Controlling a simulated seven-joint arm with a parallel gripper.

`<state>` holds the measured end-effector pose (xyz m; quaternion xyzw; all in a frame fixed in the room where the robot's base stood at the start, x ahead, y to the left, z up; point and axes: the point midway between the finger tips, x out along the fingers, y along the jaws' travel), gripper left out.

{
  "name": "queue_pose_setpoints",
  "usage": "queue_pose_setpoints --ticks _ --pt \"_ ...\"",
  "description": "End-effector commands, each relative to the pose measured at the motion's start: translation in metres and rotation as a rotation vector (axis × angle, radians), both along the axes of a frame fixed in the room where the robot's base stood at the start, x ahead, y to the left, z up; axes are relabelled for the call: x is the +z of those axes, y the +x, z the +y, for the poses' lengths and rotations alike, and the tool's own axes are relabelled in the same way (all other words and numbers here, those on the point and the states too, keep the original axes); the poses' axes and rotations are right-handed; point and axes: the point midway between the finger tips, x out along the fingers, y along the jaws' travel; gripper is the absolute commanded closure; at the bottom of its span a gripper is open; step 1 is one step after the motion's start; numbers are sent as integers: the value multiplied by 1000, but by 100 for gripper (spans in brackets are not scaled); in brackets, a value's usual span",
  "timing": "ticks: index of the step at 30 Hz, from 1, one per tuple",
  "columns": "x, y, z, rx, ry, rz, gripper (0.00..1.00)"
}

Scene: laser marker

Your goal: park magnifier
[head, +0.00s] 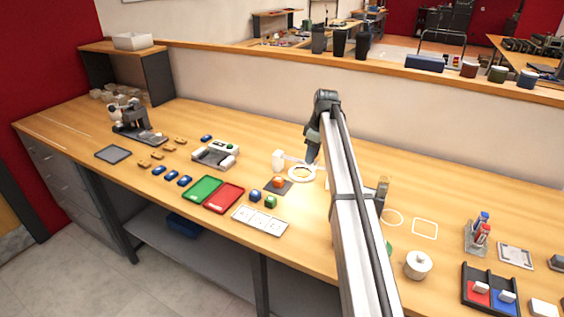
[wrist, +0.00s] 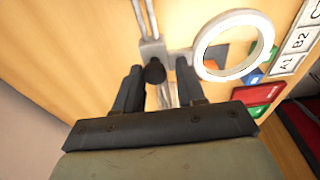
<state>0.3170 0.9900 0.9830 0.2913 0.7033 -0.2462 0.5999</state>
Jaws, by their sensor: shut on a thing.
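The magnifier (head: 291,172) shows in the head view as a pale ring lens over the bench, right of the orange block. In the wrist view its white ring (wrist: 199,50) is at the upper right, joined to a grey metal bracket and rods (wrist: 152,48). My gripper (head: 313,158) is at the magnifier, partly hidden by my arm in the head view. In the wrist view my gripper (wrist: 157,74) has one finger on each side of the magnifier's black knob (wrist: 154,71) and is shut on it. An orange block (head: 278,183) lies on a dark pad beside the lens and shows partly through the ring.
Blue (head: 255,196) and green (head: 270,202) blocks, a white labelled strip (head: 259,220), and green (head: 200,190) and red (head: 223,198) trays lie to the left. White outlines (head: 425,229) and a lidded pot (head: 418,265) are right of my arm. A back wall edges the bench.

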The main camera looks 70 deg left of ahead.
Motion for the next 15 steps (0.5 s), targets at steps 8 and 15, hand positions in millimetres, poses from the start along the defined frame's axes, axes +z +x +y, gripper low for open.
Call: queue_pose_setpoints --ticks 8,15 --pt "-16 15 -9 -5 -7 -12 78" --pt "-16 24 -17 -5 -7 -12 78"
